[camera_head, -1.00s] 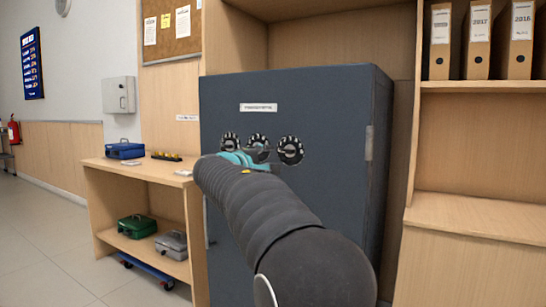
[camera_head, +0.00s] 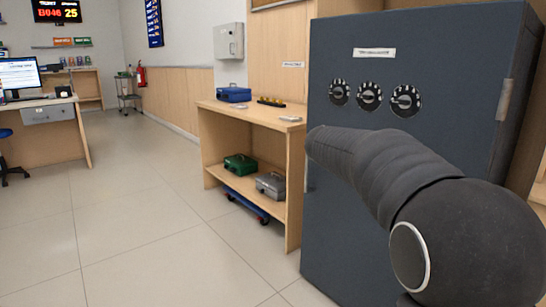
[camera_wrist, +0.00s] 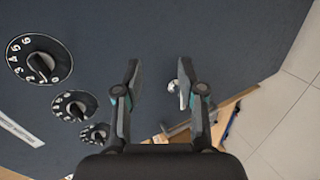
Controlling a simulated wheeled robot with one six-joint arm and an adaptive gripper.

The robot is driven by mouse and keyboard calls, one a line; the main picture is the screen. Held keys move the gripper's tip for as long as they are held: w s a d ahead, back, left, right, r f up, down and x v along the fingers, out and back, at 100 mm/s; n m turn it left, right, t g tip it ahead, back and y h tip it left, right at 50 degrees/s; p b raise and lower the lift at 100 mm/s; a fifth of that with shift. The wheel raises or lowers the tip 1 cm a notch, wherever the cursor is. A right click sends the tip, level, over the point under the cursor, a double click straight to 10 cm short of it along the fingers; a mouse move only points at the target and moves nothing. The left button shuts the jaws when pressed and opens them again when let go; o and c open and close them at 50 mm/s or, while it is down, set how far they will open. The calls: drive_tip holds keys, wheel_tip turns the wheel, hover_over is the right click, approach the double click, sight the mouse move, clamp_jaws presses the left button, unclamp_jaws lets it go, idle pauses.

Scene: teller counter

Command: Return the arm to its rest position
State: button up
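My arm (camera_head: 385,170) reaches up and left in front of the dark blue safe (camera_head: 345,215) in the head view. My gripper is hidden behind the arm there. In the wrist view my gripper (camera_wrist: 160,80) is open, its two fingers apart with nothing between them. It faces the safe door, which fills most of that view (camera_wrist: 200,30). The dials (camera_wrist: 40,58) lie to the left of the fingers, apart from them. A small metal handle (camera_wrist: 183,86) shows beside the right finger; I cannot tell whether they touch.
A wooden shelf unit (camera_head: 295,165) stands left of the safe, with a blue cash box (camera_head: 233,95) on top and green (camera_head: 240,164) and grey (camera_head: 271,185) boxes below. A blue dolly (camera_head: 247,207) sits under it. The tiled floor (camera_head: 150,215) at left is open.

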drive_tip(key=s+a+f+m+y, duration=0.2)
drive_tip(key=s+a+f+y, duration=0.1)
drive_tip(key=s, duration=1)
drive_tip(key=s+a+f+m+g+y, duration=0.1)
drive_tip(key=s+a+f, duration=0.4)
drive_tip(key=s, duration=0.8)
drive_tip(key=s+a+f+m+g+y, duration=0.1)
drive_tip(key=s+a+f+m+y, duration=0.2)
drive_tip(key=s, duration=1)
wheel_tip(320, 180, down, 4)
drive_tip(key=y, duration=0.3)
drive_tip(key=shift+s+a+m+p, duration=0.2)
drive_tip(key=shift+a+m+p, duration=0.1)
drive_tip(key=shift+a+m, duration=0.1)
